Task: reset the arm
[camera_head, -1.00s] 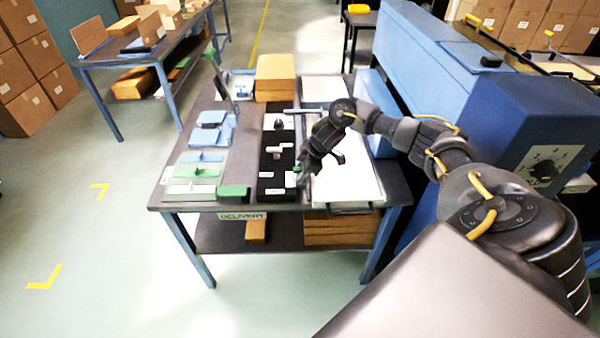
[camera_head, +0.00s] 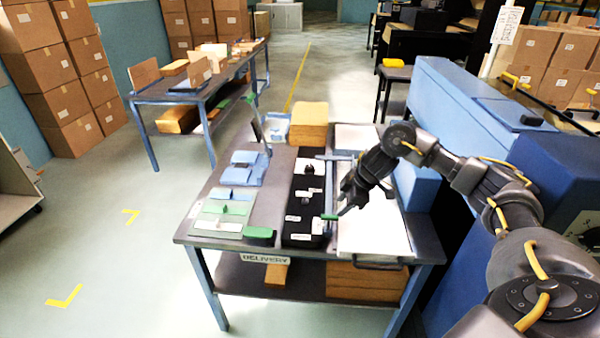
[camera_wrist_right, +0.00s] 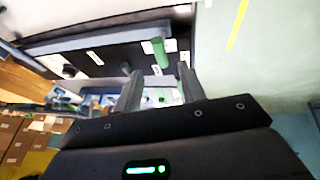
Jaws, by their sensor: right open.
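My right arm reaches in from the right in the head view. Its gripper (camera_head: 343,205) is over the delivery table (camera_head: 262,172), between the black tray (camera_head: 302,228) and the white sheet (camera_head: 375,232). In the right wrist view the two fingers of the right gripper (camera_wrist_right: 160,92) stand apart with nothing held between them. A green handle (camera_wrist_right: 160,52) shows past the fingertips there, near the black tray (camera_wrist_right: 110,58). My left gripper is in neither view.
A blue machine (camera_head: 470,115) stands close on the table's right. A cardboard stack (camera_head: 310,113) is at the table's back. A second table (camera_head: 205,85) and box stacks (camera_head: 62,75) are at the back left. The floor (camera_head: 120,250) left of the table is clear.

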